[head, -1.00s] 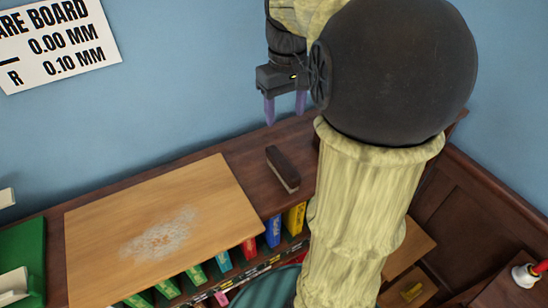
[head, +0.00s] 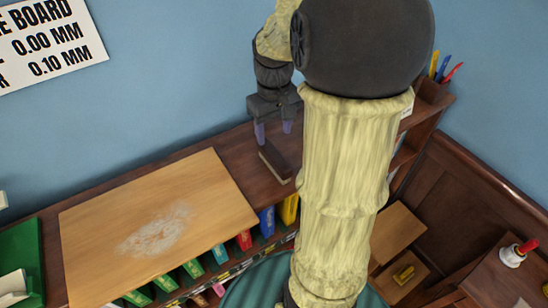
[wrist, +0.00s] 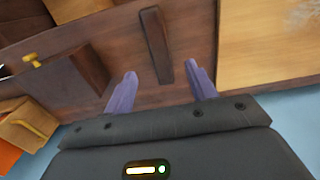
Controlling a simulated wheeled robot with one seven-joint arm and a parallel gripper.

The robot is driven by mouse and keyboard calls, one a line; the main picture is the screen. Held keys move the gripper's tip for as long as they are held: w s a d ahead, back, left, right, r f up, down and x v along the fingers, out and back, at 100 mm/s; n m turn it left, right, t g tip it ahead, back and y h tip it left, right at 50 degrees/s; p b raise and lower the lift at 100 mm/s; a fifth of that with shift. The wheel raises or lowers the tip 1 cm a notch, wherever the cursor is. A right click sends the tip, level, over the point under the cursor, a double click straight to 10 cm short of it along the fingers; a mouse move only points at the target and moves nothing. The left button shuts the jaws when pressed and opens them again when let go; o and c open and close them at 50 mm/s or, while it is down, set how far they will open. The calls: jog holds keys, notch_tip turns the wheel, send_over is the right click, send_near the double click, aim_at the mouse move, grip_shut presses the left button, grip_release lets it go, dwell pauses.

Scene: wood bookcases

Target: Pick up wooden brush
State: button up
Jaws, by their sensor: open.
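The wooden brush (head: 276,162) is a dark brown block with a paler underside, lying on top of the dark wood bookcase, just right of the light wooden board. My gripper (head: 273,129) hangs over the bookcase top just above the brush, with its purple fingers apart. In the wrist view the brush (wrist: 156,45) lies beyond the fingertips, its near end seen between the two open fingers of my gripper (wrist: 162,74). The fingers hold nothing. In the head view my arm stands just right of the brush and overlaps that side.
The light wooden board (head: 150,215) with a whitish dusty patch covers the bookcase top to the left. Coloured books (head: 244,240) fill the shelf below. A blue wall (head: 170,90) rises behind. A pen holder (head: 432,90) stands at the right, and a red-handled bell (head: 513,256) stands lower right.

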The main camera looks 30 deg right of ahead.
aim_at(274, 153)
jog(key=shift+f, duration=2.05)
jog(key=shift+f+p, duration=0.1)
jog(key=shift+p, duration=0.25)
notch_tip(274, 153, down, 4)
jog(key=shift+w+d+p, duration=0.1)
jog(key=shift+p, duration=0.75)
jog(key=shift+w+f, duration=0.15)
jog(key=shift+f, duration=0.4)
jog(key=shift+s, duration=0.25)
jog(key=c, duration=1.1)
